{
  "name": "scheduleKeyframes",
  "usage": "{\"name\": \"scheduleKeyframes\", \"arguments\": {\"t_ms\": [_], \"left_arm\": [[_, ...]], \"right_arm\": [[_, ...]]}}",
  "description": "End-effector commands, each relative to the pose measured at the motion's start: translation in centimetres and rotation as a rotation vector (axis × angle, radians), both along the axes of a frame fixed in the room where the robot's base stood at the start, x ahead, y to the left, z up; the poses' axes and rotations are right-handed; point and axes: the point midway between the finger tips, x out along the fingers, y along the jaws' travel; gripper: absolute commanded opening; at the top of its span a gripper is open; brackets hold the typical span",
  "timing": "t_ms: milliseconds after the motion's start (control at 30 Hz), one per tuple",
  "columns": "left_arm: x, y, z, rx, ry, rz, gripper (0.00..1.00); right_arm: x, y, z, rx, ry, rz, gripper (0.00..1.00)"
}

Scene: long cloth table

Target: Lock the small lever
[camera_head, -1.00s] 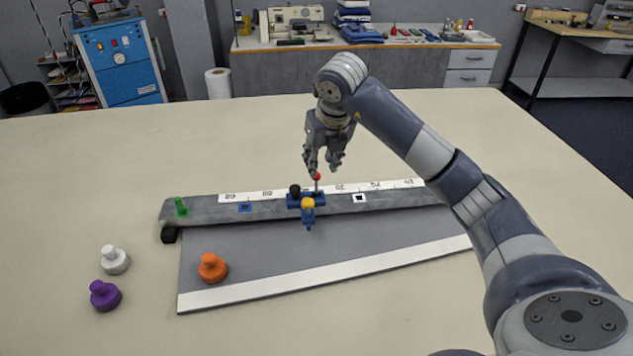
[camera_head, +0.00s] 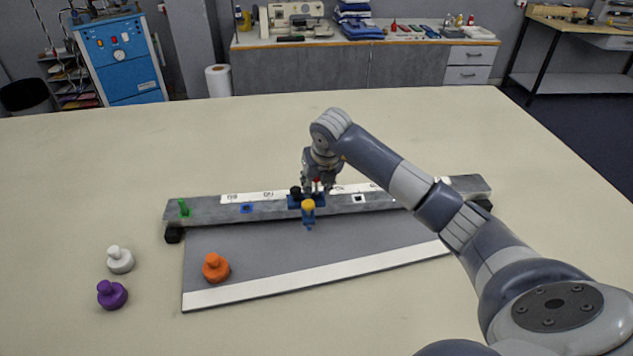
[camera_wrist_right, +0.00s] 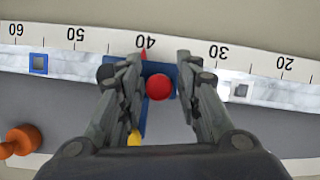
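A blue carriage (camera_head: 293,203) sits on the grey rail (camera_head: 225,211) with the printed scale. It bears a black knob (camera_head: 296,191), a yellow-orange knob (camera_head: 308,205) and a small lever with a red ball tip. In the right wrist view the red ball (camera_wrist_right: 160,87) lies between the fingers, with gaps on both sides. My right gripper (camera_head: 318,184) is open and points down over the carriage; its fingertips also show in the right wrist view (camera_wrist_right: 160,63). In the head view the fingers mostly hide the lever. My left gripper is not in view.
An orange knob piece (camera_head: 215,267) stands on the grey board (camera_head: 300,248). A white piece (camera_head: 120,260) and a purple piece (camera_head: 112,295) stand on the table at left. A green peg (camera_head: 184,208) is at the rail's left end. The table behind the rail is clear.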

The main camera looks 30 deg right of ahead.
Motion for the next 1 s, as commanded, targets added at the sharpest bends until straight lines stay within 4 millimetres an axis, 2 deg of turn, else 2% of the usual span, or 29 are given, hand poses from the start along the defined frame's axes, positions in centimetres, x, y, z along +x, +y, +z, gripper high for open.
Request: {"name": "scheduleKeyframes", "arguments": {"t_ms": [200,367,1000], "left_arm": [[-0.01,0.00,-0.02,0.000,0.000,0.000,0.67],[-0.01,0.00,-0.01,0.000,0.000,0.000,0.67],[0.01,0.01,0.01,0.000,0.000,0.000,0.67]], "right_arm": [[0.02,0.00,-0.05,0.000,0.000,0.000,0.32],[0.03,0.01,-0.01,0.000,-0.001,0.000,0.00],[0.05,0.02,-0.03,0.004,0.008,0.001,0.00]]}}
